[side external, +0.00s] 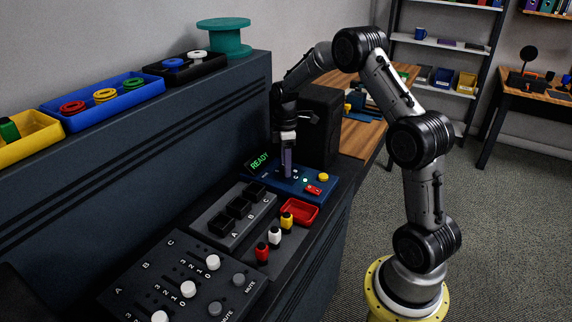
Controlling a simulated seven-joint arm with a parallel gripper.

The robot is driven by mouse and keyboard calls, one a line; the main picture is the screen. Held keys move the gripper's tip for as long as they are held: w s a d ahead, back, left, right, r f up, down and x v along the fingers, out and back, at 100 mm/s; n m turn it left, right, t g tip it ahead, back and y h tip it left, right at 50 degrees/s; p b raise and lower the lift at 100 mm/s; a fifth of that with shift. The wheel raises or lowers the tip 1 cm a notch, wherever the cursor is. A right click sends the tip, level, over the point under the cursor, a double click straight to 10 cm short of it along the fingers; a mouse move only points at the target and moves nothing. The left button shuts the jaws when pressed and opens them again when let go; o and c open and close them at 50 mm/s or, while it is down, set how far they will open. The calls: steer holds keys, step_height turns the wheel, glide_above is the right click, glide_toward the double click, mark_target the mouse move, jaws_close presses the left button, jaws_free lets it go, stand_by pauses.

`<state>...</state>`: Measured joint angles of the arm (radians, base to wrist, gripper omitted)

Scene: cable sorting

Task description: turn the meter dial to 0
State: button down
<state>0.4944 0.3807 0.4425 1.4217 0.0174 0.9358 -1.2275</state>
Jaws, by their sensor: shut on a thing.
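The meter (262,184) is a flat blue box on the bench, with a green-lit READY display (259,161) at its back left. My gripper (287,172) points straight down over the meter's face, just right of the display. Its fingers are shut on the meter dial, which they hide almost wholly. The dial's pointer and the number it faces cannot be read in this view. A yellow button (323,177) and a red part (313,190) are on the meter's right side.
A grey block with black slots (236,212), several small coloured plugs (275,236) and a red tray (301,213) stand in front of the meter. A dark panel with white knobs (188,289) is nearer. A black box (321,125) stands close behind my gripper.

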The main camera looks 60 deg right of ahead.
steer(key=shift+c, duration=2.1)
jaws_free()
steer(key=shift+r, duration=0.1)
step_height(320, 180, up, 14)
steer(key=shift+w+d, duration=0.2)
